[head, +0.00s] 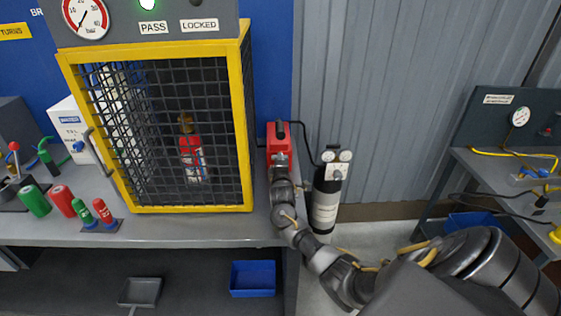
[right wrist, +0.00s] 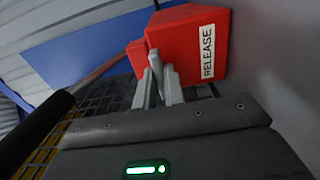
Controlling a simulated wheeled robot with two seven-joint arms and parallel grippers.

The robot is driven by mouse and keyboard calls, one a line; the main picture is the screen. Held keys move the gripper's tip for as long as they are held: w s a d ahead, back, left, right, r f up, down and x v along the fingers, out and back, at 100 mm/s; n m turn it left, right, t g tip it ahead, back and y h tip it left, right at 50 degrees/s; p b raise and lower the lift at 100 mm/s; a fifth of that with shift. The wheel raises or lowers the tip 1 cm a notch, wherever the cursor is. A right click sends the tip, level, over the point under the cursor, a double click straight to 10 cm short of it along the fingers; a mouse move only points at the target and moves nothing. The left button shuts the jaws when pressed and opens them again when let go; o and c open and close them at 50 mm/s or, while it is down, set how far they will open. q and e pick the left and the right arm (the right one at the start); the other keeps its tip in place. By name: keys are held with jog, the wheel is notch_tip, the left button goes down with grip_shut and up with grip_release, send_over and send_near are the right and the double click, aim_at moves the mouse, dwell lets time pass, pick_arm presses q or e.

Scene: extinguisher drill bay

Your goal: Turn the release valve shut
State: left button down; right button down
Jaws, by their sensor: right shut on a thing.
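The release valve is a red box on the right end of the bench, just right of the yellow-framed cage; its red body (head: 285,131) shows in the head view. In the right wrist view the red body (right wrist: 190,40) carries a white RELEASE label. My right gripper (head: 280,163) reaches it from the front. The angle of the valve handle cannot be told. My left gripper is out of view.
The mesh cage (head: 150,208) with a red extinguisher (head: 192,158) inside stands close left of my right arm. A black cylinder with gauges (head: 325,200) stands on the floor to the right. A side bench (head: 500,165) with hoses is further right. A green lamp (head: 147,4) is lit above PASS.

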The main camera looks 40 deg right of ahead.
dwell(0.3)
jog(key=c, duration=1.5)
grip_release()
jog(key=shift+s+a, duration=0.1)
jog(key=shift+s+a+f, duration=0.1)
jog(key=shift+s+a, duration=0.1)
jog(key=shift+s, duration=0.1)
jog(key=b+v, duration=0.1)
jog(key=v, duration=0.9)
